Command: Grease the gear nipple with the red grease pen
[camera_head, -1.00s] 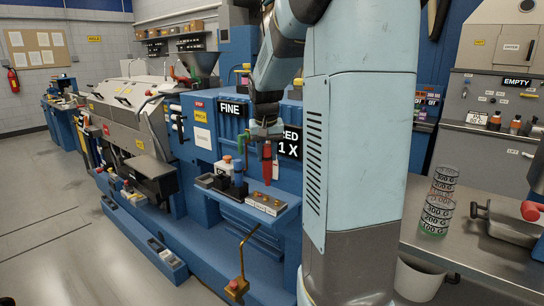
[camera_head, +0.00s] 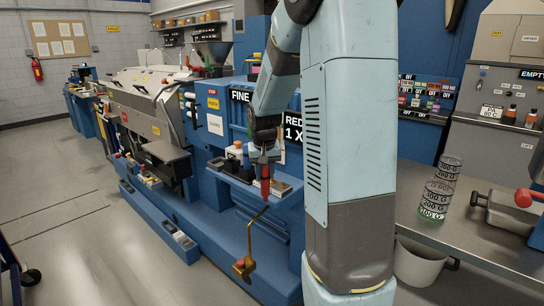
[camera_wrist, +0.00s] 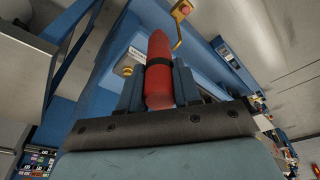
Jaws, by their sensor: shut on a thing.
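A red grease pen (camera_head: 265,189) hangs tip-down in my gripper (camera_head: 265,166), which is shut on it. In the wrist view the pen (camera_wrist: 159,90) is a red cylinder with a dark band, between the two blue jaws of my gripper (camera_wrist: 158,88). In the head view the pen is in front of the blue machine's shelf (camera_head: 230,184), near its front edge, and covers part of it. I cannot make out the gear nipple for certain in either view.
A brass crank with a red knob (camera_head: 243,266) sticks out below the shelf. Signs FINE (camera_head: 241,96) and RED 1 X (camera_head: 293,129) are on the machine. Clear stacked cups (camera_head: 436,200) stand on the steel bench (camera_head: 470,245) at right. The floor at left is clear.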

